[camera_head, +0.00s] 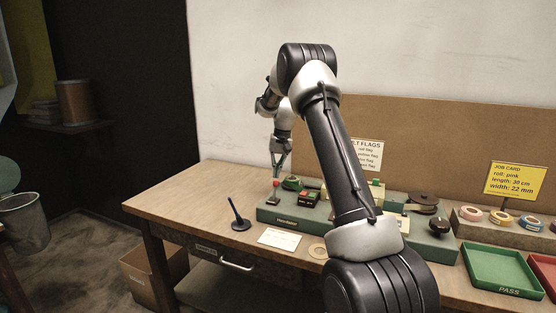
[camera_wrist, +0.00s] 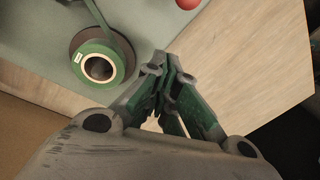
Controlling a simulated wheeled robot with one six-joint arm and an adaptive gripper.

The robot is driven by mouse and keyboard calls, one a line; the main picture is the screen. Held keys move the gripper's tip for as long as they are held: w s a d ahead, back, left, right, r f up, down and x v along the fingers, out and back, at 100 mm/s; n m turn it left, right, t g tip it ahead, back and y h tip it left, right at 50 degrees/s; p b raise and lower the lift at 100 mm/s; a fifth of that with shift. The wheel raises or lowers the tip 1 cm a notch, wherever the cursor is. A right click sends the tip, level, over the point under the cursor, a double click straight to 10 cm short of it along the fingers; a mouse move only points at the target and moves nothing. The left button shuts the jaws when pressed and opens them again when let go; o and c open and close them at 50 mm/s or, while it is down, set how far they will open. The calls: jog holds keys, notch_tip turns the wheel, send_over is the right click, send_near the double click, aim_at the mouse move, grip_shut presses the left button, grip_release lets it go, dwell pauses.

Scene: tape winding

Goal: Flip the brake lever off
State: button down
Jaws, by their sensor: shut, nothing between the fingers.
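A green winding machine (camera_head: 268,214) stands on the wooden table, partly hidden behind my arm. A red knob (camera_head: 275,199) sits at its left end; it may be the brake lever's tip, but I cannot tell its setting. A red ball-like knob (camera_wrist: 187,3) is cut off at the top of the wrist view. A green tape roll (camera_head: 291,183) sits on the machine; it also shows in the wrist view (camera_wrist: 97,46) with a strip leading up. My gripper (camera_head: 278,172) points down above the machine's left end, fingers together and empty; it also shows in the wrist view (camera_wrist: 166,66).
A dark pen-like rod on a round base (camera_head: 239,224) stands left of the machine. A white card (camera_head: 279,239) and a flat ring (camera_head: 318,250) lie in front. Tape rolls (camera_head: 502,219) and a green tray (camera_head: 500,268) are at the right. The table's left end is clear.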

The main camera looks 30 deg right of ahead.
aim_at(275, 190)
notch_tip(275, 190, down, 2)
jog(key=shift+a, duration=0.15)
jog(key=shift+s+a+r, duration=0.25)
jog(key=shift+s+r, duration=0.1)
jog(key=shift+s, duration=0.25)
jog(key=shift+s+a+r, duration=0.25)
jog(key=shift+s+r, duration=0.1)
jog(key=shift+s, duration=0.25)
jog(key=shift+s+a+r, duration=0.1)
jog(key=shift+s+a, duration=0.1)
jog(key=shift+s, duration=0.3)
jog(key=shift+s+a+r+h, duration=0.15)
jog(key=shift+a+h, duration=0.05)
jog(key=shift+h, duration=0.1)
